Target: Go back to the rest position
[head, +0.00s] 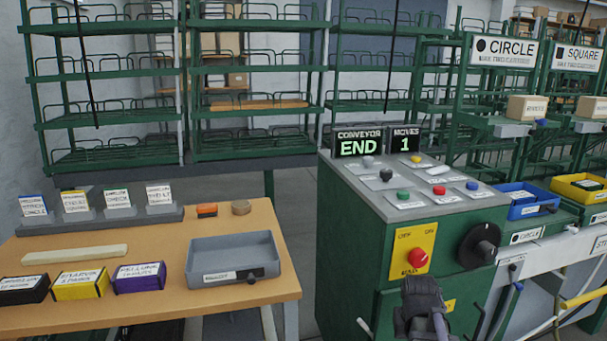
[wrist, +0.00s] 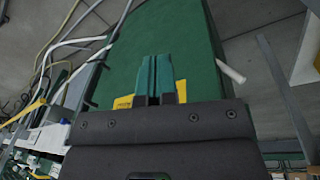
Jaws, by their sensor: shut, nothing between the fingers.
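My gripper (wrist: 155,80) shows in the wrist view with its two fingers together and nothing between them. Beyond the fingers is the green side of the control cabinet (wrist: 190,35), with part of a yellow plate (wrist: 123,102) at its edge. In the head view, the dark end of my arm (head: 424,305) is low in front of the green control cabinet (head: 355,245), below the red knob on its yellow plate (head: 416,250). The fingers are hard to make out there. I cannot tell how far the gripper is from the cabinet.
A wooden table (head: 120,262) at left holds a grey tray (head: 236,248), small labelled boxes (head: 80,285) and cards. A black dial (head: 480,245) sticks out of the cabinet. Blue (head: 522,208) and yellow bins stand at right. Hoses and cables (wrist: 75,42) run at left in the wrist view.

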